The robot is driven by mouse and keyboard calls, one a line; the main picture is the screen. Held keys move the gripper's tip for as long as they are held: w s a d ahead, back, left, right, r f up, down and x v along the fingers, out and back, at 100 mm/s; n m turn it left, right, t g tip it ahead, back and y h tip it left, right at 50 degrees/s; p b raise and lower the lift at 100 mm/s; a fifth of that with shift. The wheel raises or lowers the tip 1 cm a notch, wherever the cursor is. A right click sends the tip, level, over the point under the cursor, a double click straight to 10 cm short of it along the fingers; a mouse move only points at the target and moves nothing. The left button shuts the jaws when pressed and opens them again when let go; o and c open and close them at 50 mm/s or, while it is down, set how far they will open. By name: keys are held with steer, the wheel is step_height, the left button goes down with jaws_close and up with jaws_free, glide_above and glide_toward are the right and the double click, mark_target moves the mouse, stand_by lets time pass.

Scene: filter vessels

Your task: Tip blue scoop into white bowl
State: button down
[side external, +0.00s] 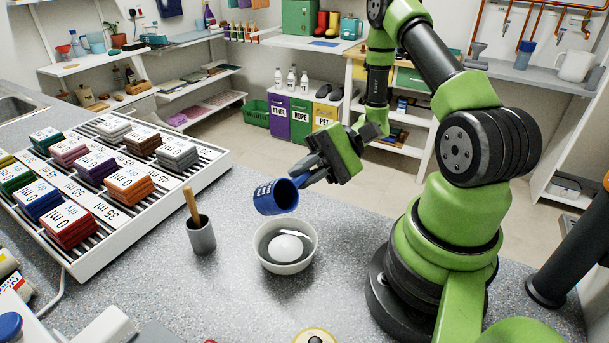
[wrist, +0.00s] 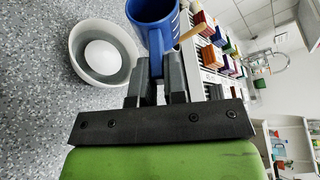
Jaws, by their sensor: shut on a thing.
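The blue scoop (side external: 276,197) is a blue cup with white marks and a handle. In the wrist view the scoop (wrist: 151,12) is between the fingertips (wrist: 157,65), and the bowl (wrist: 76,50) is at left.
A grey cup (side external: 202,236) with a wooden stick stands left of the bowl. A white slatted rack (side external: 215,157) with stacks of coloured blocks fills the left. A yellow-rimmed round thing (side external: 315,336) is at the front edge. The counter (side external: 160,295) is clear in front of the grey cup.

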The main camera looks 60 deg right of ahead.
mark_target(286, 181)
steer(key=r+m+g, duration=0.1)
steer(key=m+g, duration=0.1)
steer(key=m, duration=0.1)
steer(key=shift+r+m+h, duration=0.3)
steer(key=shift+r, duration=0.05)
steer(key=r+m+g, duration=0.1)
steer(key=m, duration=0.1)
steer(key=m+g, duration=0.1)
steer(key=g, duration=0.1)
steer(key=shift+r+m, duration=0.4)
steer(key=w+a+r+m+t+h, duration=0.2)
steer(key=w+a+r+m+t, duration=0.1)
steer(key=w+r+m+t, duration=0.2)
steer(key=shift+w+r+m+t+h, duration=0.15)
steer(key=shift+w+m+t+h, duration=0.15)
steer(key=shift+w+m+t, duration=0.65)
steer(key=shift+w+a+n+g, duration=0.1)
steer(key=shift+w+n+g, duration=0.15)
steer(key=shift+n, duration=0.2)
